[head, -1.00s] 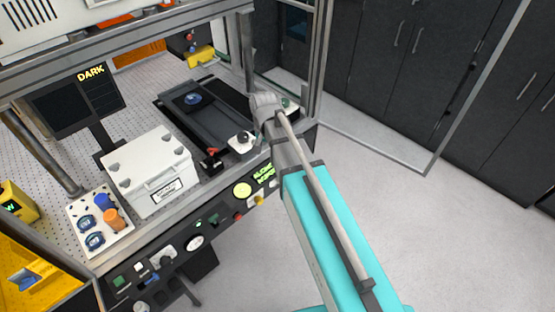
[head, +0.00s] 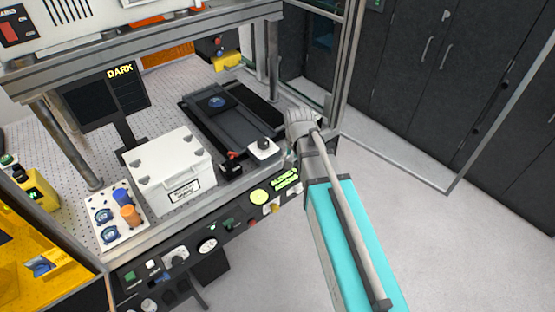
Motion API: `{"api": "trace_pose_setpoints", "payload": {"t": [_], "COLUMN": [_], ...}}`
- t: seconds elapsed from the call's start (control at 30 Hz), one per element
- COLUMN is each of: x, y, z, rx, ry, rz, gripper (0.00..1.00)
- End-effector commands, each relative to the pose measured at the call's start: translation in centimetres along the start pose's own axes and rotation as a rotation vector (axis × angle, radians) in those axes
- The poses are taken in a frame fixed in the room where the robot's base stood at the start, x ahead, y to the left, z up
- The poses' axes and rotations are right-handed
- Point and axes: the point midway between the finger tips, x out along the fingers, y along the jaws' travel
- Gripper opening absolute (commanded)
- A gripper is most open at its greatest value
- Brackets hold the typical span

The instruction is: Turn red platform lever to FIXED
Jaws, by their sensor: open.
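The red platform lever (head: 231,156) is a small red handle on a dark mount. It sits at the near end of the long dark platform (head: 222,128), beside the white box with a black knob (head: 263,149). The lever's exact setting and any FIXED marking are too small to read. My arm reaches in from the lower right, and its grey end joint is to the right of the lever, apart from it in the picture. The fingers of my gripper do not show; they are out of sight past this joint.
A white lidded case (head: 170,170) stands left of the lever. A tray with blue and orange pieces (head: 107,234) lies farther left. The control panel (head: 218,238) runs along the front. Frame posts (head: 273,62) rise behind. Open floor (head: 430,240) lies to the right.

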Motion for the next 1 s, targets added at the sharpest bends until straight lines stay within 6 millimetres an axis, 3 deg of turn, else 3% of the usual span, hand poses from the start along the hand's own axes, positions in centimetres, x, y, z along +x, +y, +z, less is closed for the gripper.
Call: {"api": "trace_pose_setpoints", "payload": {"t": [0.17,0.27,0.5,0.7,0.83,1.0], "x": [-1.4,-2.5,-5.5,-7.1,-7.4,-7.4], "y": [-3.4,-6.6,-16.7,-23.2,-25.1,-25.4], "z": [-1.8,-3.0,-5.6,-6.1,-6.0,-5.9], "rx": [-0.014,-0.027,-0.061,-0.082,-0.087,-0.087], "ry": [0.000,0.000,0.000,0.000,0.000,0.000], "rz": [0.000,0.000,-0.001,-0.001,-0.001,-0.001], "gripper": [0.91,0.91,0.91,0.91,0.91,0.91]}}
